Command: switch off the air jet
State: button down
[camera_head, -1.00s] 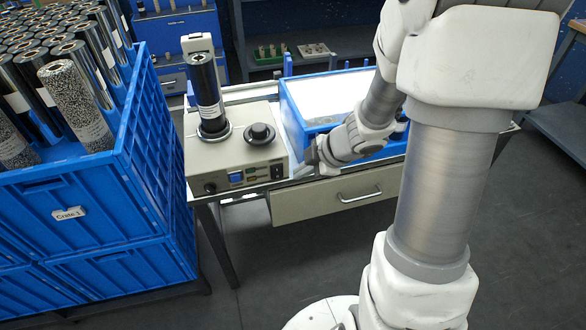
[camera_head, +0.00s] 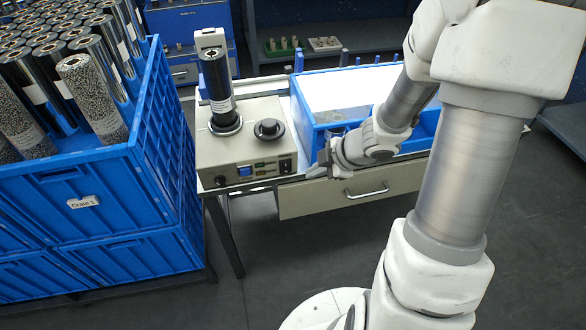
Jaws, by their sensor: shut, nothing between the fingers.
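A beige control box (camera_head: 222,153) stands on the bench and carries an upright black roll (camera_head: 216,85) and a round black knob-like fitting (camera_head: 269,129). Its front panel has a blue switch (camera_head: 244,170), small coloured marks and a black switch (camera_head: 286,166) at the right end. No label naming the air jet is readable. My gripper (camera_head: 314,173) is shut and empty, just right of the box's front right corner, in front of the bench edge. It points left, level with the panel, and appears apart from the black switch.
A blue-walled tray (camera_head: 308,137) with a white surface lies behind my wrist. A drawer (camera_head: 340,197) with a handle is below. Blue crates (camera_head: 120,195) full of rolls stand close at the left. The floor in front of the bench is clear.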

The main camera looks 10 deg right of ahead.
jog(key=shift+f, duration=0.15)
jog(key=b, duration=0.6)
send_near(284, 174)
notch_tip(284, 174, down, 5)
jog(key=a, duration=0.2)
jog(key=shift+w, duration=1.05)
jog(key=shift+w+p, duration=0.2)
jog(key=shift+p, duration=0.15)
